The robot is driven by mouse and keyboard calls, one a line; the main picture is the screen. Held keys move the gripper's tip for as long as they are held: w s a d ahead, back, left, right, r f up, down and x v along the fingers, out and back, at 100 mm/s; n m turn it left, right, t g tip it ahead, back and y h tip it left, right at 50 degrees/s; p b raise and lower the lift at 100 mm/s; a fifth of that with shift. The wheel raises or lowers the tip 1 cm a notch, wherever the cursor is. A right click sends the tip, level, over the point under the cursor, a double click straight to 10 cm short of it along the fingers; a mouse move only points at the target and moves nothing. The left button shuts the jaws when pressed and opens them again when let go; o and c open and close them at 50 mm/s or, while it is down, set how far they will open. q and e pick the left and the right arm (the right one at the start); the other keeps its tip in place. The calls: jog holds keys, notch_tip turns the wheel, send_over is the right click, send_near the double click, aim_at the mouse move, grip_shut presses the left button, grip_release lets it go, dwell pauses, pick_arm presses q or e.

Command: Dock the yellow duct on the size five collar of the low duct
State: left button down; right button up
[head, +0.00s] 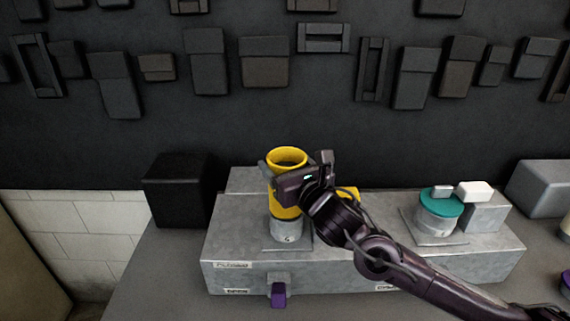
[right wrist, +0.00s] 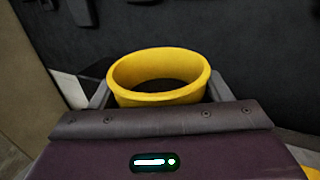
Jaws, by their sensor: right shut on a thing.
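The yellow duct (head: 287,163) is an upright open tube in the head view; its round rim (right wrist: 160,75) also shows in the right wrist view. My right gripper (head: 284,180) is shut on it from the right, with a finger on either side. The duct's lower end is at the top of a grey collar (head: 288,230) on the low duct (head: 350,268). I cannot tell whether it is seated around the collar or just above it. The collar's mark is too small to read surely. My left gripper is not in view.
A second collar (head: 436,224) with a teal cap (head: 440,203) stands at the right, beside grey blocks. A purple handle (head: 278,295) is on the low duct's front. A black box (head: 178,190) stands at the left. Another yellow piece (head: 348,193) shows behind my right arm.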

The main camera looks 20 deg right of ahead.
jog(key=shift+b, duration=0.35)
jog(key=shift+b, duration=0.3)
dwell(0.9)
jog(key=shift+s+f+b, duration=0.1)
jog(key=shift+f+b, duration=0.45)
jog(key=shift+b, duration=0.1)
jog(key=o, duration=1.1)
jog(key=shift+o, duration=0.2)
jog(key=s+d+b, duration=0.2)
jog(key=s, duration=0.9)
jog(key=shift+b, duration=0.35)
